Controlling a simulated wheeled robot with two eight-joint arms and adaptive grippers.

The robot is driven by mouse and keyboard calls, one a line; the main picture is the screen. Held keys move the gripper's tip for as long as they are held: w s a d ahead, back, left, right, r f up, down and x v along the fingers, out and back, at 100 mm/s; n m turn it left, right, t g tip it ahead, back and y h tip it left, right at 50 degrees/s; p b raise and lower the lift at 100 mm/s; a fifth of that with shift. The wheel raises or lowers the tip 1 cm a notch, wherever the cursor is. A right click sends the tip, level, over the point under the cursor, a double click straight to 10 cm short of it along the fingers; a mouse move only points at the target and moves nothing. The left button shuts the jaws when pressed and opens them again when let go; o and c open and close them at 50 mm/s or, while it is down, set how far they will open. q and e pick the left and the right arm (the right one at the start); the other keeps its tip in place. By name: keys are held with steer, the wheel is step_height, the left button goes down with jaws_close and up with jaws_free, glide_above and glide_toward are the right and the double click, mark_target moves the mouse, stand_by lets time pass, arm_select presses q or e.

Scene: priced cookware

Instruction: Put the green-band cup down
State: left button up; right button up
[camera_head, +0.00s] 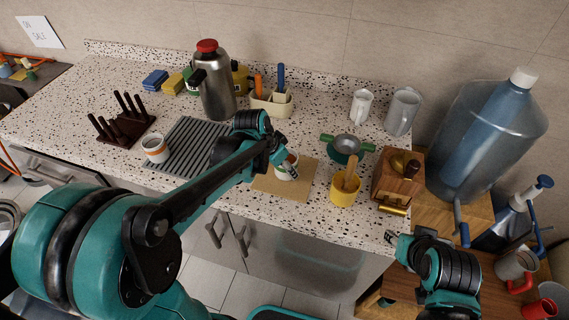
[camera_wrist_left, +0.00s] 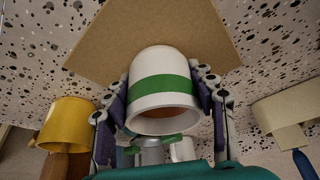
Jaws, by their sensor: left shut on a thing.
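The white cup with a green band (camera_wrist_left: 165,88) is between the fingers of my left gripper (camera_wrist_left: 163,112), which is shut on it. In the head view the cup (camera_head: 287,172) is upright over the tan board (camera_head: 268,187), partly hidden by the gripper (camera_head: 284,160). The board also fills the top middle of the wrist view (camera_wrist_left: 150,35), beyond the cup's base. I cannot tell whether the base touches the board. My right gripper (camera_head: 396,243) is low at the right, off the counter's front edge; its jaws are unclear.
A yellow cup with a wooden utensil (camera_head: 345,192) and a wooden grinder (camera_head: 397,178) stand right of the board. A grey drying rack (camera_head: 190,150) and an orange-banded cup (camera_head: 155,149) are left.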

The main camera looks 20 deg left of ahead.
arm_select(q)
steer(key=shift+f, duration=0.1)
steer(key=o, duration=1.4)
steer(key=p+v, duration=0.5)
steer(key=v, duration=0.6)
steer(key=shift+s+a+f+n+t+y, duration=0.1)
steer(key=shift+s+n+t+y, duration=0.4)
steer(key=shift+s+n, duration=1.15)
steer(key=shift+s+f+n+t+y, duration=0.1)
steer(key=shift+s+n+t+y, duration=0.35)
steer(key=shift+s, duration=2.35)
steer(key=shift+s+a+f+n+t+y, duration=0.1)
steer(key=shift+s+n+t+y, duration=0.15)
steer(key=shift+s+n+t, duration=1.35)
steer(key=shift+s+m+g, duration=0.5)
steer(key=shift+s+g, duration=0.1)
steer(key=shift+g, duration=0.25)
